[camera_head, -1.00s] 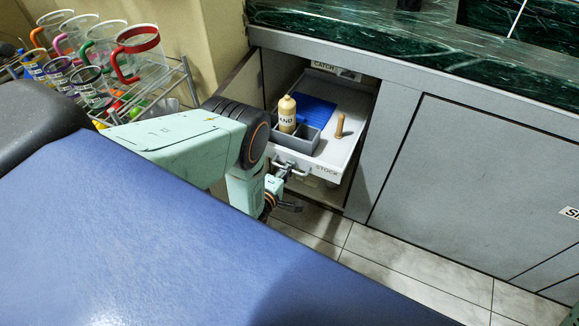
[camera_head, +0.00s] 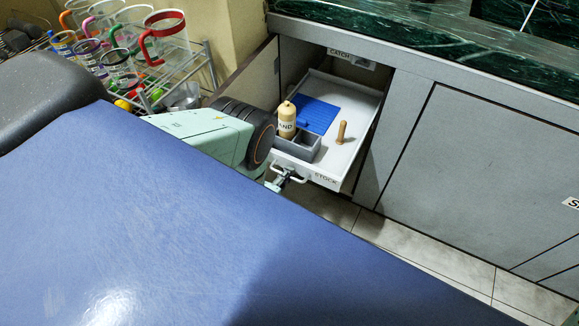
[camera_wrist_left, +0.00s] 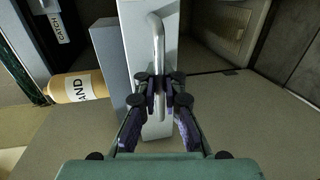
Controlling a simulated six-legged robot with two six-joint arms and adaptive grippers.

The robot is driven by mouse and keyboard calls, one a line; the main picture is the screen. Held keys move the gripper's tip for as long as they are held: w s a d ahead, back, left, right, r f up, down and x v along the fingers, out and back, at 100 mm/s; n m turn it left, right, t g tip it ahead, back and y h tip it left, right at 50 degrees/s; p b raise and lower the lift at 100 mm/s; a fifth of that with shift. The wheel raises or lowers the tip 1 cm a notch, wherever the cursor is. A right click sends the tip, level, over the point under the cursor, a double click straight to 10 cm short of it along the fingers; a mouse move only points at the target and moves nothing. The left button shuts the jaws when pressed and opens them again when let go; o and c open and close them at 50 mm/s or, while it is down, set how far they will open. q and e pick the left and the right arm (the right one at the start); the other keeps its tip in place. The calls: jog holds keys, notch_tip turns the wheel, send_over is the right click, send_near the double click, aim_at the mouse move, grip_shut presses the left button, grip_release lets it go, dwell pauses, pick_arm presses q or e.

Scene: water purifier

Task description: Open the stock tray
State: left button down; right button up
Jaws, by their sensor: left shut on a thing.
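The stock tray (camera_head: 350,165) is a white pull-out drawer in the grey cabinet, with the label STOCK on its front. It stands partly out of the cabinet opening. My left gripper (camera_head: 276,183) is at the metal bar handle (camera_head: 290,172) on the tray's front. In the left wrist view the fingers of the left gripper (camera_wrist_left: 160,84) are shut on the handle (camera_wrist_left: 158,40). On the tray are a cream bottle (camera_head: 286,120) labelled AND in part, a grey divided box (camera_head: 300,145), a blue mat (camera_head: 316,114) and a brown peg (camera_head: 341,132). My right gripper is not in view.
The open cabinet door (camera_head: 248,78) stands left of the tray. A wire rack (camera_head: 190,75) with several coloured-handle mugs is at the upper left. A catch tray (camera_head: 345,58) is above. Tiled floor (camera_head: 420,243) is clear in front.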

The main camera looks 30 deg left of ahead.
pick_arm(q)
jog(key=shift+s, duration=0.2)
dwell(0.3)
jog(key=c, duration=1.5)
grip_release()
jog(key=shift+s, duration=0.1)
jog(key=s+r, duration=0.2)
jog(key=s, duration=0.9)
jog(key=shift+s+d+r, duration=0.2)
jog(key=shift+s+d, duration=0.15)
